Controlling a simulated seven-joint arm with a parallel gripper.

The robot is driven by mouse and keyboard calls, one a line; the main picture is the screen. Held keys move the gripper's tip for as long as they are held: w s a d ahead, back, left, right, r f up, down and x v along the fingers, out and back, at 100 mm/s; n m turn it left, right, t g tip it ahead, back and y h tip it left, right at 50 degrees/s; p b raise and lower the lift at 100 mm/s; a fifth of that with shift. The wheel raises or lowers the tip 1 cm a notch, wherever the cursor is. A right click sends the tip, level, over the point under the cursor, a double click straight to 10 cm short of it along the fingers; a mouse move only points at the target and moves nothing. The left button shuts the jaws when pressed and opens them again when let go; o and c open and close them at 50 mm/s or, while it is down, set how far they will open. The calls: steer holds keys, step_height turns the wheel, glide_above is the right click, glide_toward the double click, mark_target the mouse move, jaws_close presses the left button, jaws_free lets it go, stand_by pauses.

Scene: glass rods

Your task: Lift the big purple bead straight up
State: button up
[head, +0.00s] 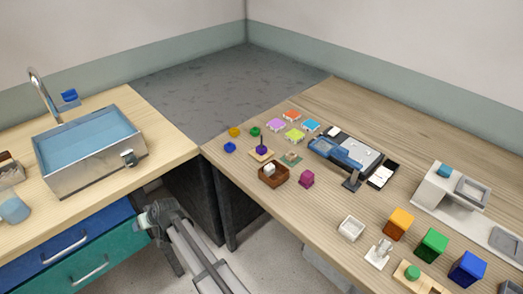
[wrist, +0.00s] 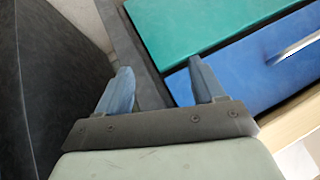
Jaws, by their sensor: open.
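A dark blue-purple bead (head: 261,150), which looks like the big purple bead, sits low around a thin upright rod on a small wooden base (head: 254,156). It is near the left corner of the right-hand table in the head view. My gripper (head: 143,220) is far from it, to the lower left, in front of the drawers and below the tabletops. In the wrist view my gripper (wrist: 160,70) has its two fingers apart with nothing between them. The bead is not in the wrist view.
Yellow (head: 234,132), green (head: 255,131) and blue (head: 230,147) beads lie loose beside the base. Blue and teal drawers (wrist: 215,25) are near my gripper.

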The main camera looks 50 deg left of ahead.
steer(key=s+a+r, duration=0.1)
steer(key=s+r, duration=0.4)
steer(key=r, duration=0.5)
step_height(320, 180, up, 22)
steer(key=n+t+h, duration=0.1)
steer(key=t+h, duration=0.2)
steer(key=h, duration=0.4)
glide_above(262, 145)
steer(key=shift+a+r, duration=0.1)
steer(key=shift+a, duration=0.2)
steer(key=shift+w+d, duration=0.1)
step_height(262, 145, down, 14)
steer(key=shift+r, duration=0.15)
steer(key=c, duration=1.1)
